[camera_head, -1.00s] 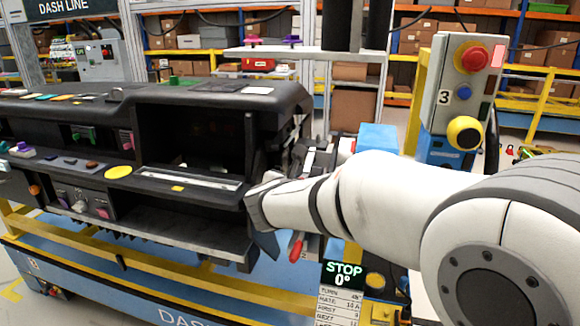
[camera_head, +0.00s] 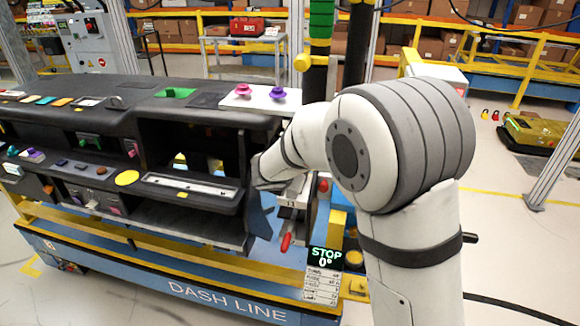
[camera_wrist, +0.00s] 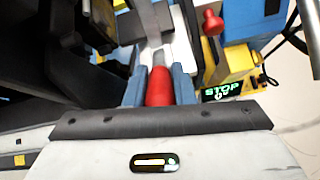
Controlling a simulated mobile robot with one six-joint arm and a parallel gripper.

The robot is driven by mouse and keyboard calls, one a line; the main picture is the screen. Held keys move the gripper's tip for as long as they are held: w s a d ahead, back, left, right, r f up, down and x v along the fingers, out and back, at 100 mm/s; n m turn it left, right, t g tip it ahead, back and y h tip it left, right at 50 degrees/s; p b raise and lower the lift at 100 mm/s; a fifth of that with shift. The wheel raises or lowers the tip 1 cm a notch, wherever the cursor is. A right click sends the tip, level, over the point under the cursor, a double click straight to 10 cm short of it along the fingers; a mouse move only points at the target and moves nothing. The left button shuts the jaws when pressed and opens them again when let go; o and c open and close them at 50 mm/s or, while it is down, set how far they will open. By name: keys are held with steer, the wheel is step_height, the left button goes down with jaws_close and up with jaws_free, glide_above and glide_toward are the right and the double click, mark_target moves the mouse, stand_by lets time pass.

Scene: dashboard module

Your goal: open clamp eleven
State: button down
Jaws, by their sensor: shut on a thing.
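My gripper (camera_wrist: 160,88) is shut on a red clamp handle (camera_wrist: 159,86), with a blue finger on each side of it in the wrist view. A grey metal clamp arm runs on beyond the handle. A second red knob (camera_wrist: 212,22) stands apart to the upper right. In the head view my gripper is mostly hidden by my arm, at the right end of the black dashboard module (camera_head: 130,110). A red handle (camera_head: 287,241) shows below there; I cannot tell whether it is the held one. No clamp number eleven is readable.
The blue cart (camera_head: 190,290) with yellow rails carries the module. Open floor lies at right.

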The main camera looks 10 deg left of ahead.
steer(key=shift+w+r+g+p, duration=0.15)
steer(key=shift+r+g+p, duration=0.15)
steer(key=shift+p, duration=0.8)
steer(key=shift+f+p, duration=0.15)
steer(key=shift+p, duration=0.2)
steer(key=c, duration=1.2)
jaws_free()
steer(key=shift+c, duration=0.2)
steer(key=d+v, duration=0.1)
steer(key=v, duration=0.6)
steer(key=shift+a+r, duration=0.4)
steer(key=shift+a, duration=0.05)
steer(key=shift+c, duration=0.3)
